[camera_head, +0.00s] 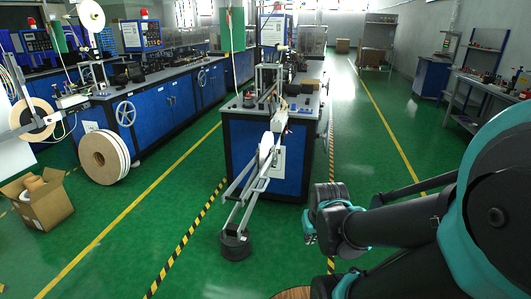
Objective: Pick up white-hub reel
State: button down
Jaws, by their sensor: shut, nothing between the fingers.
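A white disc-like reel (265,148), seen nearly edge-on, is on the grey payoff frame (245,190) in front of the middle bench. A white reel (91,14) is mounted high at the upper left. My gripper (309,232) is at the lower middle, to the right of the payoff frame and apart from every reel. It is shut and empty; its fingers are small and partly hidden by the wrist.
A large brown-faced reel with white edges (104,158) stands on the floor by the left bench. An open cardboard box (40,208) holds rolls. The blue middle bench (240,145) and the frame's dark round foot (235,246) are obstacles. The green left aisle (150,225) is clear.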

aim_at(267, 142)
jog(key=u, duration=2.8)
jog(key=z, duration=0.9)
jog(key=l+z, duration=0.1)
jog(key=z, duration=0.35)
jog(key=i+z, duration=0.15)
jog(key=z, duration=0.3)
jog(key=i+z, duration=0.1)
jog(key=z, duration=0.35)
jog(key=i+z, duration=0.1)
jog(key=z, duration=0.35)
